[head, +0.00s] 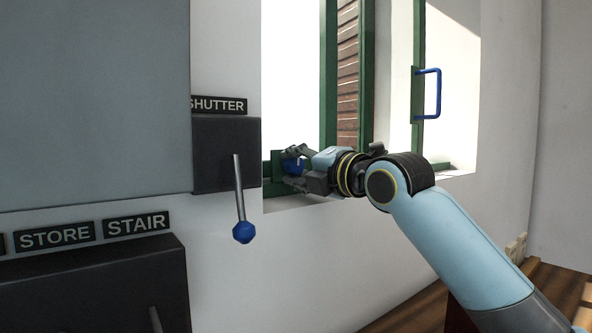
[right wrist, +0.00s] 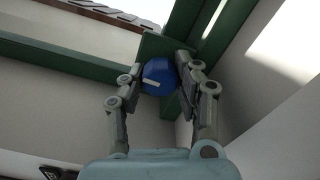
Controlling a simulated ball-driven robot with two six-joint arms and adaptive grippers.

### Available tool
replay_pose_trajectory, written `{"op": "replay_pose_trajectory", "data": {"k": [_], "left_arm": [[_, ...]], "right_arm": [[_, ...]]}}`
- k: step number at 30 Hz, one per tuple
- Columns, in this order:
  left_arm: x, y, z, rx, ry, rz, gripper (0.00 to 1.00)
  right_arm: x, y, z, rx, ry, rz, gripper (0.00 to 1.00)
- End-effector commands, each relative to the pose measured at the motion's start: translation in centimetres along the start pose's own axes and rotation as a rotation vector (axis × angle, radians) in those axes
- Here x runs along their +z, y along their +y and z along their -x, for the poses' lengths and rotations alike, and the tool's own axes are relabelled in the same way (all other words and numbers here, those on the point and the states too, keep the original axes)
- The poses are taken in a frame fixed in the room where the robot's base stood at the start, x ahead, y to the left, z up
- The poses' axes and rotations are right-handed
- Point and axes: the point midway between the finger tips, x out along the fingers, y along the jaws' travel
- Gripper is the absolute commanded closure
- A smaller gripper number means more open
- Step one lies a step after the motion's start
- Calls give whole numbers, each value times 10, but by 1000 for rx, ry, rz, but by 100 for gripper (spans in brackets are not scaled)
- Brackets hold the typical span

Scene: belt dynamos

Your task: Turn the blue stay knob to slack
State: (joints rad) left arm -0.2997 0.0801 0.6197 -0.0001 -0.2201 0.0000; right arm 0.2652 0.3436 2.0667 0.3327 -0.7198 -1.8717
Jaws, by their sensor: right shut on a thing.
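The blue stay knob (head: 292,165) sits on a green plate at the lower left corner of the green window frame. In the right wrist view the knob (right wrist: 158,77) shows a pale mark on its face, slightly tilted from level. My right gripper (head: 290,168) has its fingers on either side of the knob and is shut on it. The fingers also show around the knob in the right wrist view (right wrist: 160,84). The fingers hide part of the knob in the head view. My left gripper is not in view.
A dark SHUTTER box (head: 212,155) with a blue-tipped lever (head: 243,231) stands just left of the window. A blue handle (head: 430,94) is on the green window frame to the right. A dark box under the STORE and STAIR labels (head: 138,225) is at lower left.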

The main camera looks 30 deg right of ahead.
Motion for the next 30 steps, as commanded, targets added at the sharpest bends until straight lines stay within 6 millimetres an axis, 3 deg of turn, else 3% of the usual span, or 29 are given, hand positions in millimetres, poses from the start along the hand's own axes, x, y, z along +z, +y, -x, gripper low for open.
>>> {"op": "replay_pose_trajectory", "data": {"k": [21, 22, 27, 30], "left_arm": [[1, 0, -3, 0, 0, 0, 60], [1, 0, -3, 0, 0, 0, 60], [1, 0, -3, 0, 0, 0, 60], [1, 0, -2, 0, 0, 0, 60]], "right_arm": [[-1, -2, 0, -6, 2, 77, 100], [-1, -2, 0, -6, 2, 77, 67], [0, -2, 0, -4, 1, 77, 45], [0, -1, 0, -3, 1, 77, 45]]}}
